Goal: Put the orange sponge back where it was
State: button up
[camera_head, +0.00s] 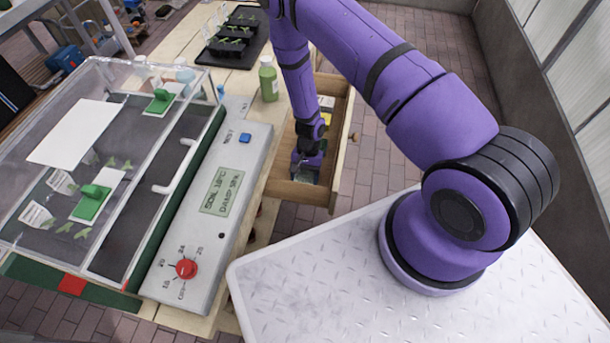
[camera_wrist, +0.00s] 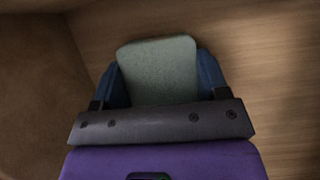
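My gripper (camera_head: 307,168) reaches down into the open wooden drawer (camera_head: 343,150). In the wrist view, a grey-green block with rounded corners (camera_wrist: 158,70) sits between the two blue fingers of my gripper (camera_wrist: 160,85). Both fingers press against its sides. The block looks like a sponge, but its colour is not orange. The drawer's wooden floor (camera_wrist: 255,60) shows behind it. I cannot tell whether the block touches the floor. No clearly orange sponge shows in either view.
A yellow item (camera_head: 326,118) and a white item (camera_head: 326,102) lie at the drawer's far end. Left of the drawer are a green bottle (camera_head: 268,80), a grey control panel (camera_head: 215,205) and a clear-lidded propagator box (camera_head: 100,170). Black trays (camera_head: 237,38) stand at the back.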

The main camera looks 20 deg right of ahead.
jog(key=o, duration=0.4)
jog(key=w+d+r+n+t, duration=0.1)
jog(key=w+r, duration=0.2)
jog(key=r, duration=1.2)
jog(key=w+r+n+t, duration=0.1)
jog(key=w+r, duration=0.3)
jog(key=r, duration=1)
jog(key=s+d+r+n+t, duration=0.1)
jog(key=s+r+n, duration=0.15)
jog(key=r, duration=1.35)
jog(key=s+d+r+n+t+h, duration=0.1)
jog(key=s+r+t, duration=0.1)
jog(key=s+r, duration=0.4)
jog(key=s+d+r+t+h, duration=0.1)
jog(key=s+d+r+t, duration=0.1)
jog(key=s+r, duration=0.5)
jog(key=s+d+r+n+t, duration=0.1)
jog(key=s+d+r+t, duration=0.1)
jog(key=s+r, duration=0.5)
jog(key=shift+s+d+r+n+h, duration=0.1)
jog(key=shift+s+n+h, duration=0.1)
jog(key=shift+s, duration=0.9)
jog(key=shift+s+d+r+n+h, duration=0.1)
jog(key=shift+s+n+h, duration=0.1)
jog(key=shift+s, duration=0.9)
